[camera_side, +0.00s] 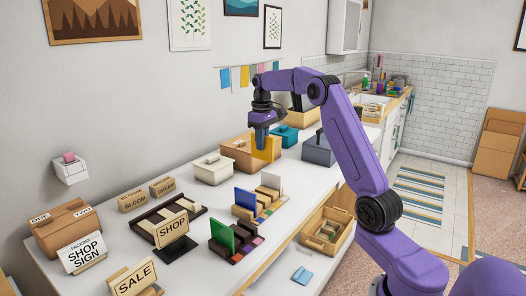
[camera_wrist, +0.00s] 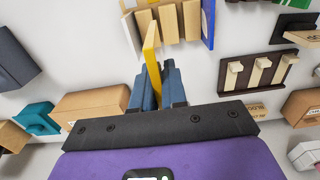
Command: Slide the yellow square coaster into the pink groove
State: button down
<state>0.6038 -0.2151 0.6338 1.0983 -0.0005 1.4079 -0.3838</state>
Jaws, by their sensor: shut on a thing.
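My gripper (camera_side: 266,137) is shut on the yellow square coaster (camera_side: 263,151) and holds it raised above the white table, behind the racks. In the wrist view the coaster (camera_wrist: 151,42) is seen nearly edge-on between the fingers (camera_wrist: 154,76). A far slotted rack (camera_side: 267,201) holds an upright blue coaster (camera_side: 245,199) and a white one (camera_side: 271,181). A near slotted rack (camera_side: 240,250) with coloured strips holds an upright green coaster (camera_side: 221,239). A pinkish strip (camera_side: 257,240) shows on the near rack, too small to be sure it is the pink groove.
A dark tray with wooden bars (camera_side: 170,218) and a SHOP sign (camera_side: 173,231) stand left of the racks. A lidded cream box (camera_side: 212,170), a tan box (camera_side: 240,149) and a grey box (camera_side: 318,151) stand behind. An open wooden bin (camera_side: 327,232) is at right.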

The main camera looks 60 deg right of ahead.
jog(key=s+a, duration=0.3)
jog(key=a, duration=0.6)
jog(key=s+a, duration=0.3)
jog(key=a, duration=0.6)
jog(key=shift+m, duration=0.4)
jog(key=shift+a+f, duration=0.2)
jog(key=shift+f, duration=2.4)
jog(key=shift+f, duration=4.7)
jog(key=shift+f, duration=1)
jog(key=c, duration=1.1)
grip_release()
